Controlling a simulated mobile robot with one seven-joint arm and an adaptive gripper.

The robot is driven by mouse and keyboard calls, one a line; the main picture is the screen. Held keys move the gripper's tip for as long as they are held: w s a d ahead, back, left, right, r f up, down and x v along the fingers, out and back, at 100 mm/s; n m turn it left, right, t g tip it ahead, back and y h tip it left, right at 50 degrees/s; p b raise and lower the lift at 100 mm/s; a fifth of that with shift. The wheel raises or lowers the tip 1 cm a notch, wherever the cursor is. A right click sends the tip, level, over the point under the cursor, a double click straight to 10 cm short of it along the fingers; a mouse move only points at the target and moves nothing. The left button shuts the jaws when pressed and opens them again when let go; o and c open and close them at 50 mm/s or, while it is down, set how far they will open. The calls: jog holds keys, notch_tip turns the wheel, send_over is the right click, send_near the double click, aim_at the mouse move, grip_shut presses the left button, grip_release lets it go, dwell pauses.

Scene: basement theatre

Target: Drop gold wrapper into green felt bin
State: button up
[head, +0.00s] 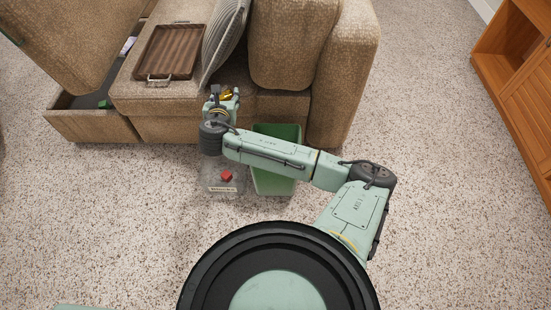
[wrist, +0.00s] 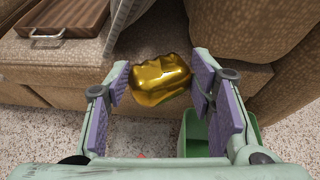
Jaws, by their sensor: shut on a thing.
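The gold wrapper (wrist: 160,80) is a shiny crumpled lump held between the purple pads of my gripper (wrist: 163,88). In the head view, my gripper (head: 226,96) is beside the sofa front, with a bit of the gold wrapper (head: 227,97) showing. The green felt bin (head: 275,184) stands on the floor in front of the sofa, right of my gripper and nearer my base. My forearm crosses over it and hides part of its opening. In the wrist view the bin (wrist: 190,133) is at lower right, partly behind the right finger, with the wrapper apart from it.
A clear container with a red cap (head: 226,176) stands just left of the bin. A brown sofa (head: 340,70) lies behind, with a wooden tray (head: 170,52) and a striped cushion (head: 222,40) on it. A wooden cabinet (head: 515,60) is at right. Speckled floor at right is clear.

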jog(key=w+a+r+m+h+p, duration=0.1)
jog(key=w+a+r, duration=0.1)
jog(key=r, duration=0.4)
jog(key=w+a+r+m+h+p, duration=0.1)
jog(key=w+r, duration=0.3)
jog(key=r, duration=0.3)
jog(key=shift+w+a+h+p, duration=0.3)
jog(key=shift+a+p, duration=0.05)
jog(key=shift+p, duration=0.05)
jog(key=d+f, duration=0.1)
jog(key=d+f+m+h+p, duration=0.1)
jog(key=w+d+f+m+h, duration=0.1)
jog(key=d+f, duration=0.1)
jog(key=shift+d+f+g, duration=0.1)
jog(key=shift+g, duration=0.3)
jog(key=s+d+f+m+h+b, duration=0.1)
jog(key=s+d+f, duration=0.1)
jog(key=d+f, duration=0.3)
jog(key=s+d+f+m+h+b, duration=0.1)
jog(key=s+d+f, duration=0.2)
jog(key=f, duration=1)
jog(key=s+d+f+g+h+b, duration=0.1)
jog(key=s+d+f+b, duration=0.1)
jog(key=d+f, duration=0.6)
jog(key=shift+s+f+m, duration=0.4)
jog(key=shift+s+f, duration=0.25)
jog(key=shift+s, duration=0.05)
